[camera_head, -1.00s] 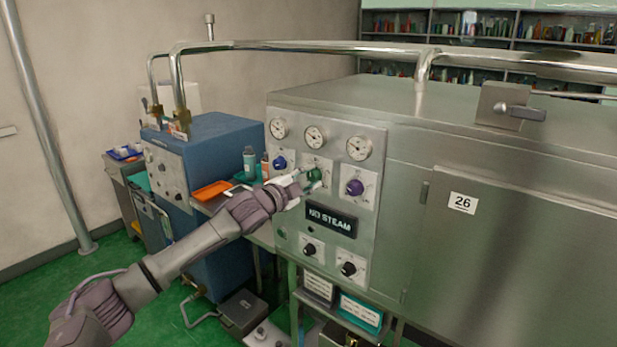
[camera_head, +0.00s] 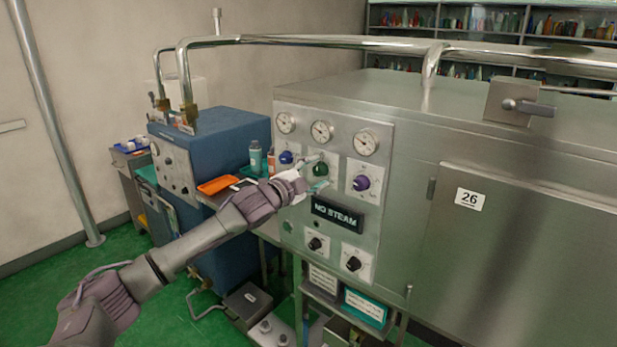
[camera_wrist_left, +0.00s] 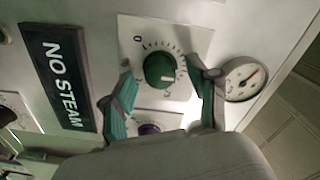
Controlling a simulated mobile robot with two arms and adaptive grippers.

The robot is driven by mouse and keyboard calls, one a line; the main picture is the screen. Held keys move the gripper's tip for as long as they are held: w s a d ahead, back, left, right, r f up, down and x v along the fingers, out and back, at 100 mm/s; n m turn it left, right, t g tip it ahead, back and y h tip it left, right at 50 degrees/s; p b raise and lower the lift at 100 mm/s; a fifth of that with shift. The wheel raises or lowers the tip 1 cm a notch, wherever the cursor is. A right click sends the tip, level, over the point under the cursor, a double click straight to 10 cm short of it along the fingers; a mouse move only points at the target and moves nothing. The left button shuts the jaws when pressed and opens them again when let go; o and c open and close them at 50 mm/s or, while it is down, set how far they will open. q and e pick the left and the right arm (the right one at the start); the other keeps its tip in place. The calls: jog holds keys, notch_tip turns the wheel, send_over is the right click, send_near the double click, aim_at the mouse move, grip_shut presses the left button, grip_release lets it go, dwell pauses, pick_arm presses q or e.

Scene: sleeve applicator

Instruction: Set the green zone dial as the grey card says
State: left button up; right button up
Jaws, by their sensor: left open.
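The green zone dial (camera_head: 320,169) is on the steel front panel, between a blue knob and a purple knob. It also shows in the left wrist view (camera_wrist_left: 159,70), on a white scale plate with a 0 at upper left. A pale pointer mark is on the dial's lower right side there. My left gripper (camera_head: 319,172) is open, with one finger above and one below the dial. In the left wrist view its fingers (camera_wrist_left: 163,82) are on either side of the dial, with visible gaps. A card with a greyish border (camera_head: 323,281) hangs below the panel; its text is unreadable.
A purple knob (camera_head: 361,183) and a blue knob (camera_head: 286,157) flank the dial. Gauges (camera_head: 322,132) are above, and a NO STEAM sign (camera_head: 337,213) is below. A teal-framed card (camera_head: 364,307) hangs lower. An orange tray (camera_head: 218,185) and bottles stand left.

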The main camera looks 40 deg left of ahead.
pick_arm(q)
jog(key=s, duration=1.1)
jog(key=shift+s+a, duration=0.4)
jog(key=shift+a, duration=0.05)
